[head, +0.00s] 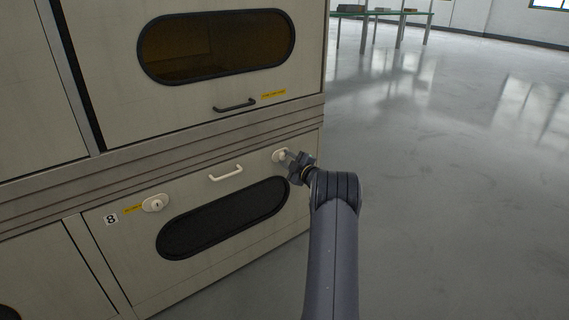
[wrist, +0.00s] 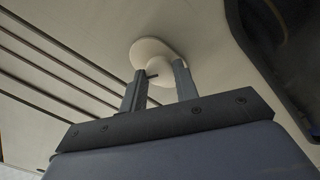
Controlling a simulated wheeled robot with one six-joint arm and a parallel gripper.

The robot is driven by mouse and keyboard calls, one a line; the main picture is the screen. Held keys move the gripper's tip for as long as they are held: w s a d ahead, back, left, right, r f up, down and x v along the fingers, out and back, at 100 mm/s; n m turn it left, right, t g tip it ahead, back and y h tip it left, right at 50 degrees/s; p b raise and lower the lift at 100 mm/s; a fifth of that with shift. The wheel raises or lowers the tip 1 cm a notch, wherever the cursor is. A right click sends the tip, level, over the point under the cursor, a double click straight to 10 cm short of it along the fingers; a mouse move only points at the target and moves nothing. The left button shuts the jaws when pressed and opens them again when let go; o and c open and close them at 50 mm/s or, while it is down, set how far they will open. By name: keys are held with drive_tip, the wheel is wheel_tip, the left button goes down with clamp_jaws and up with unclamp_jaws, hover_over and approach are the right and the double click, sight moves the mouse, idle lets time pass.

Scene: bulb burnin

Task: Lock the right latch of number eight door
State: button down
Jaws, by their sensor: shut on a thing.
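The number eight door (head: 140,262) is the lower cabinet door with the "8" label (head: 111,219), and it looks closed. Its right latch (head: 279,155) is a small white fitting near the door's upper right corner. My gripper (head: 291,158) is at this latch. In the wrist view, my gripper (wrist: 158,82) has its two fingers on either side of the latch's white knob (wrist: 152,75), shut on it. The latch's round white base (wrist: 155,50) shows behind the fingers. The left latch (head: 155,203) is a white oval with a dark keyhole-like mark.
A white handle (head: 226,173) and a dark oval window (head: 222,218) are on the same door. An upper door (head: 120,115) with an amber window and black handle (head: 235,105) is above. Open grey floor (head: 450,200) lies to the right, with a green-topped table (head: 385,13) far off.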

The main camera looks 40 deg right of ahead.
drive_tip(key=n, duration=0.6)
drive_tip(key=shift+n, duration=0.3)
idle(0.4)
drive_tip(key=c, duration=1.1)
unclamp_jaws()
drive_tip(key=s+p, duration=0.3)
drive_tip(key=s, duration=0.7)
drive_tip(key=shift+s+d, duration=0.15)
drive_tip(key=shift+s, duration=0.25)
drive_tip(key=shift+w, duration=0.1)
